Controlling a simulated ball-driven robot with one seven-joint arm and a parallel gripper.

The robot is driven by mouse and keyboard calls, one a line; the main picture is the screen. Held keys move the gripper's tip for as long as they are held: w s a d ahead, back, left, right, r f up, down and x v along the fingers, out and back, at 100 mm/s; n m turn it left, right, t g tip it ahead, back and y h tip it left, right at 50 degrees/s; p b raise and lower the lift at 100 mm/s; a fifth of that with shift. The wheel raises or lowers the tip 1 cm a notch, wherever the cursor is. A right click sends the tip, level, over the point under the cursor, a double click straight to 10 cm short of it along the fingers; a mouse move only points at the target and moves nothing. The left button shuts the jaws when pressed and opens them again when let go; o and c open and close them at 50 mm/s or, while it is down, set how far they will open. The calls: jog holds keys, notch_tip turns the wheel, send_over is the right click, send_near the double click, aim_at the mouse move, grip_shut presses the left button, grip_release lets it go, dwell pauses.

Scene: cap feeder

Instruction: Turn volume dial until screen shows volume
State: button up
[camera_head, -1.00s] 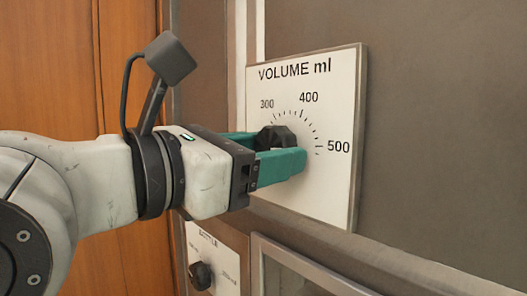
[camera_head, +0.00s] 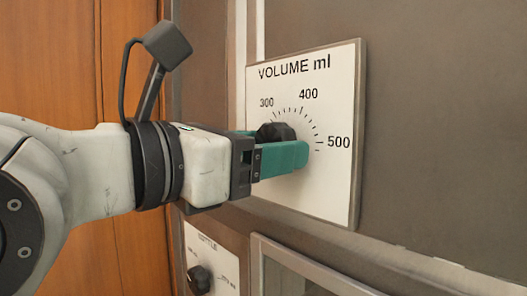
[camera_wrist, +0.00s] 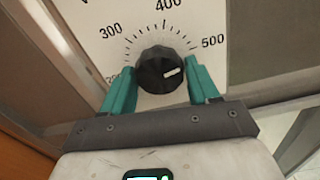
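The black volume dial (camera_head: 276,131) sits on a white plate (camera_head: 338,185) marked VOLUME ml, with numbers 300, 400 and 500 in the head view. My gripper (camera_head: 282,146) reaches it from the left, its green fingers on either side of the dial. In the wrist view the dial (camera_wrist: 157,66) sits between the fingertips of my gripper (camera_wrist: 160,73), which appear to be against its sides. Its white pointer mark points right and slightly up, roughly toward the 500 end. The near finger hides the dial's lower part in the head view. No screen showing volume is visible.
A second black knob (camera_head: 200,280) on a smaller white plate (camera_head: 222,252) is below my gripper. A metal-framed window (camera_head: 300,280) lies under the volume plate. A ledge (camera_head: 440,268) runs along the lower right. The wall right of the plate is bare.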

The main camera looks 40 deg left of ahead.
jog(key=o, duration=0.3)
jog(key=shift+o, duration=0.2)
jog(key=s+b, duration=0.4)
jog(key=s, duration=0.6)
jog(key=shift+s+a, duration=0.4)
jog(key=shift+a, duration=0.05)
